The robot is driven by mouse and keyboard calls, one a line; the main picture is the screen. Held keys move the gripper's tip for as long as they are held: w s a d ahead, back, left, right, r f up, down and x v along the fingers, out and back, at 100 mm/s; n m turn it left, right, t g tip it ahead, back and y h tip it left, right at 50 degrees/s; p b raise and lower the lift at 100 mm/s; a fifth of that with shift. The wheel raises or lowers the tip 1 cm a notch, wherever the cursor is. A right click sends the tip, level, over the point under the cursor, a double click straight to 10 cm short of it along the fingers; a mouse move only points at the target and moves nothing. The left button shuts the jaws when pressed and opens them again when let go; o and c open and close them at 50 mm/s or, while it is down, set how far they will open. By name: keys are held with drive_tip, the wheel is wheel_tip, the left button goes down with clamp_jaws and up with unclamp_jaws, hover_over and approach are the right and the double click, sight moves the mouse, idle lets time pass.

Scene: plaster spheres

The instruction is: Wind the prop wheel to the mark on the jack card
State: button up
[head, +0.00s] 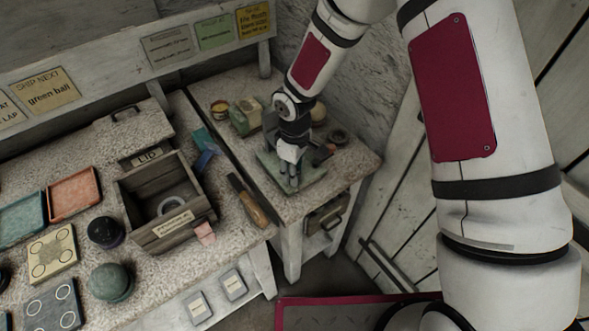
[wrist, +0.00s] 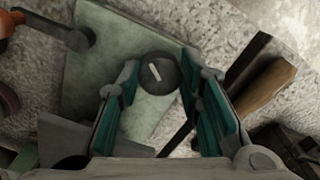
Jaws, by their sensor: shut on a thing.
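My gripper (head: 290,178) reaches down over a pale green plate (head: 266,162) on the right-hand bench. In the wrist view my gripper (wrist: 162,68) has its teal-padded fingers on both sides of a dark round wheel (wrist: 158,78), shut on it. The green plate (wrist: 105,60) lies below the wheel. In the head view the gripper hides the wheel. Several small cards hang on the back board, among them a yellow one (head: 253,20); I cannot tell which is the jack card, and no mark is readable.
A wooden-handled tool (head: 248,202) lies at the left bench's edge, beside the gap between benches. A wooden crate (head: 133,203) holding a pale ring stands left of it.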

drive_tip(key=m, duration=0.5)
drive_tip(key=shift+m, duration=0.3)
drive_tip(key=m, duration=0.4)
drive_tip(key=shift+s+m+p, duration=0.1)
drive_tip(key=shift+m+p, duration=0.2)
drive_tip(key=shift+p, duration=0.05)
drive_tip(key=o, duration=0.9)
drive_tip(key=shift+c, duration=0.2)
drive_tip(key=shift+a+r, duration=0.1)
drive_tip(key=shift+r, duration=0.05)
wheel_tip(320, 180, up, 12)
